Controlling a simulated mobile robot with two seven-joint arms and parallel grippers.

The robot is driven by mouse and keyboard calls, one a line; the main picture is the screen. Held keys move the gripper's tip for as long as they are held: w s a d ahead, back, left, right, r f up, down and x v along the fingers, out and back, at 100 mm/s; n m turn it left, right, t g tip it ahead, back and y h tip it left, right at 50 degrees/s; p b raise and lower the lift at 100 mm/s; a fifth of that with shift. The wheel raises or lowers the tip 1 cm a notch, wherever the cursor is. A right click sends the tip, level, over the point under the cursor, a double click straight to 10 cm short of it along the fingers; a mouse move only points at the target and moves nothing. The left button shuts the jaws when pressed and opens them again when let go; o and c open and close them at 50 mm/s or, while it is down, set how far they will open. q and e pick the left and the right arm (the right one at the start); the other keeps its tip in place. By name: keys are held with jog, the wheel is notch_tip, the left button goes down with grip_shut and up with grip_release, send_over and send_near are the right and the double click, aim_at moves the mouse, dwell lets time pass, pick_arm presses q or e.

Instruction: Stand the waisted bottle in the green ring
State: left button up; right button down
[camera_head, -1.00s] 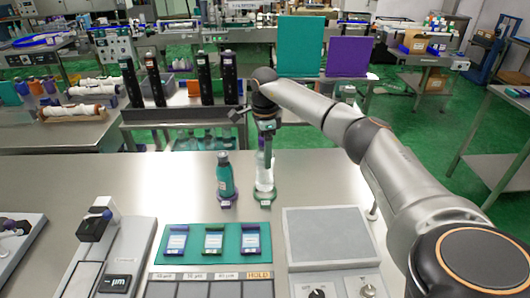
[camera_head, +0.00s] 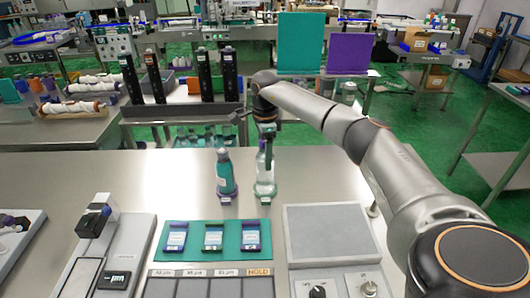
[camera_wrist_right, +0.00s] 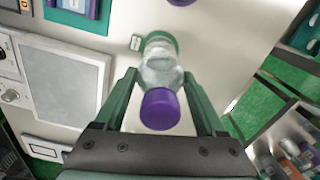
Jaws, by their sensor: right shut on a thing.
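The waisted bottle (camera_head: 264,176) is clear with a narrowed middle; its purple cap (camera_wrist_right: 160,109) shows in the right wrist view. It stands upright, its base at the green ring (camera_wrist_right: 172,39), which lies on the bench and also shows in the head view (camera_head: 273,192). Whether the base is fully seated is hard to tell. My right gripper (camera_wrist_right: 160,77) is shut on the bottle from above, one green finger on each side. In the head view the gripper (camera_head: 266,142) partly hides the bottle's top. My left gripper is not in view.
A teal bottle (camera_head: 225,173) stands close left in a purple ring (camera_head: 227,197). In front lie a teal tray (camera_head: 194,226) with several labelled packs and a grey panel (camera_head: 330,237) with knobs. Bench space right of the bottle is free beneath my arm.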

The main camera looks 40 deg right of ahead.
jog(key=shift+f+b, duration=0.3)
jog(key=shift+f, duration=0.4)
grip_release()
jog(key=shift+r, duration=0.1)
dwell(0.4)
jog(key=shift+r+p, duration=0.9)
jog(key=shift+r, duration=3.5)
